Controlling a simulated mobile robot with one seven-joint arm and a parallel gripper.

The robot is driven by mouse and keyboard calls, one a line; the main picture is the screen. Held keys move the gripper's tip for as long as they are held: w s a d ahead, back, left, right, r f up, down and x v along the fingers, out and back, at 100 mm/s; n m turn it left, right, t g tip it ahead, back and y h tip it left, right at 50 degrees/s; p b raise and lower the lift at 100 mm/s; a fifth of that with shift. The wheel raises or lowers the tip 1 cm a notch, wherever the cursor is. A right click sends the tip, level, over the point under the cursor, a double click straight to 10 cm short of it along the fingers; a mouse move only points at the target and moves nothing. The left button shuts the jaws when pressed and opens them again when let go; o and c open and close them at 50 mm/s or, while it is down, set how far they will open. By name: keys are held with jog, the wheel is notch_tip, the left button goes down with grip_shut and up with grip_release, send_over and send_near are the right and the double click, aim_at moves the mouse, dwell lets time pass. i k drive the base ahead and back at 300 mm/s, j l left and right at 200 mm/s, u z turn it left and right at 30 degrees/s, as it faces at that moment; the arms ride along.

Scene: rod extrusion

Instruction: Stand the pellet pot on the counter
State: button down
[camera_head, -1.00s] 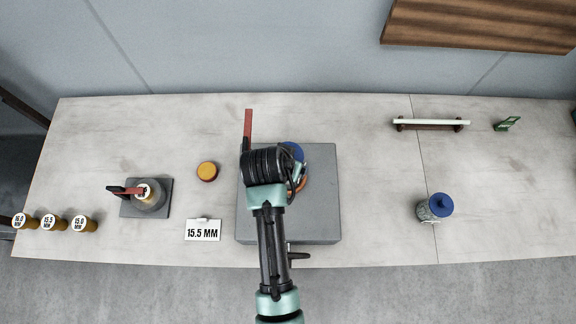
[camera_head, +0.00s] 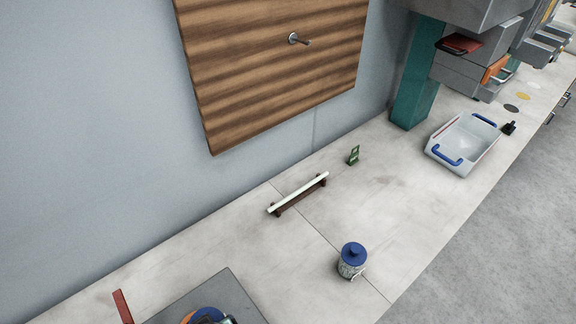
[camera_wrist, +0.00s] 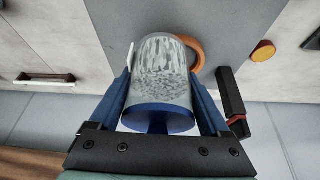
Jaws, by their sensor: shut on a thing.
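A clear pellet pot (camera_wrist: 160,75) with pale pellets and a blue lid (camera_wrist: 158,118) is between the two blue fingers of my gripper (camera_wrist: 162,80) in the wrist view. My gripper is shut on it, with the lid nearest the wrist. Beyond the pot lie a grey block (camera_wrist: 115,25) and an orange ring (camera_wrist: 194,52), partly hidden by the pot. I cannot tell the gap beneath the pot. In the head view, a similar blue-lidded pot (camera_head: 352,262) stands upright on the pale counter (camera_head: 300,250), apart from my gripper.
A pale rod lies on a dark rack (camera_head: 298,194), with a small green stand (camera_head: 353,156) beside it. A white tray with blue handles (camera_head: 464,145) sits further right by a teal column (camera_head: 416,75). The counter around the standing pot is clear. The grey block (camera_head: 215,290) is at the bottom.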

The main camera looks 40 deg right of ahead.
aim_at(362, 233)
jog(key=l+z, duration=0.1)
jog(key=z, duration=0.25)
jog(key=l+z, duration=0.1)
jog(key=z, duration=0.25)
jog(key=i+l+z, duration=0.1)
jog(key=z, duration=0.25)
jog(key=i+l, duration=0.5)
jog(key=l+z, duration=0.05)
jog(key=l, duration=0.05)
